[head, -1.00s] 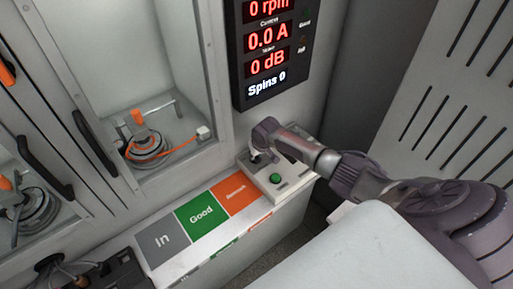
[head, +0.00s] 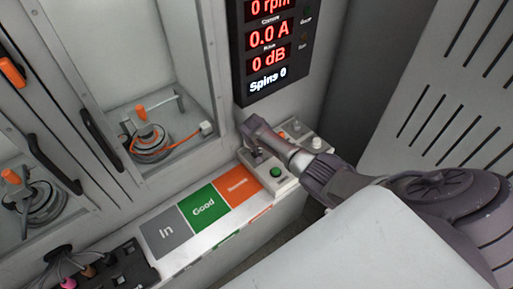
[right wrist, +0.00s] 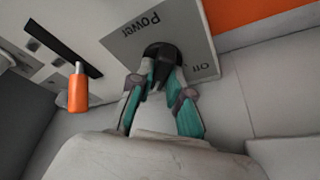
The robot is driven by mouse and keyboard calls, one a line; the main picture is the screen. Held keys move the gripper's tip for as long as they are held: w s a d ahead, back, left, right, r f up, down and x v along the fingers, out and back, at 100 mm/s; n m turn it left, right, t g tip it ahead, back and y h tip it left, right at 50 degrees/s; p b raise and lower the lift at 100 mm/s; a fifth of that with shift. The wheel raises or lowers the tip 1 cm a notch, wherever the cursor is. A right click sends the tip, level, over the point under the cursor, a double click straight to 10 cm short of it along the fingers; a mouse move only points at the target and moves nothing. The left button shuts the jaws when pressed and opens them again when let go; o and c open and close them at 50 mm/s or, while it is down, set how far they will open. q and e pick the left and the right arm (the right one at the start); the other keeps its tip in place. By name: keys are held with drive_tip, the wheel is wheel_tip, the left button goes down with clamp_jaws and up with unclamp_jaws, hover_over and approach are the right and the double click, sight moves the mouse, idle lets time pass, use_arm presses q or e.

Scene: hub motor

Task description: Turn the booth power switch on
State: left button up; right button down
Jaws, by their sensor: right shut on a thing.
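The booth power switch is a black knob (right wrist: 160,52) on a grey plate (right wrist: 125,42) marked "Power" and "Off" in the right wrist view. My right gripper (right wrist: 163,78) is shut on this knob, with a teal-padded finger on each side. In the head view my right gripper (head: 252,152) reaches down onto the control box (head: 284,184) beside a green button (head: 275,172); the switch is mostly hidden there. The knob's exact pointing direction is hard to tell. My left gripper is in neither view.
A display (head: 268,50) above the box reads 0 rpm, 0.0 A, 0 dB and Spins 0. Left of the box lie grey "In", green "Good" and orange zones (head: 203,208). A booth bay (head: 150,140) holds a motor. An orange handle (right wrist: 78,90) stands near the gripper.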

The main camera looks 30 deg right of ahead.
idle(0.3)
drive_tip(key=c, duration=1.1)
unclamp_jaws()
drive_tip(key=v, duration=1.2)
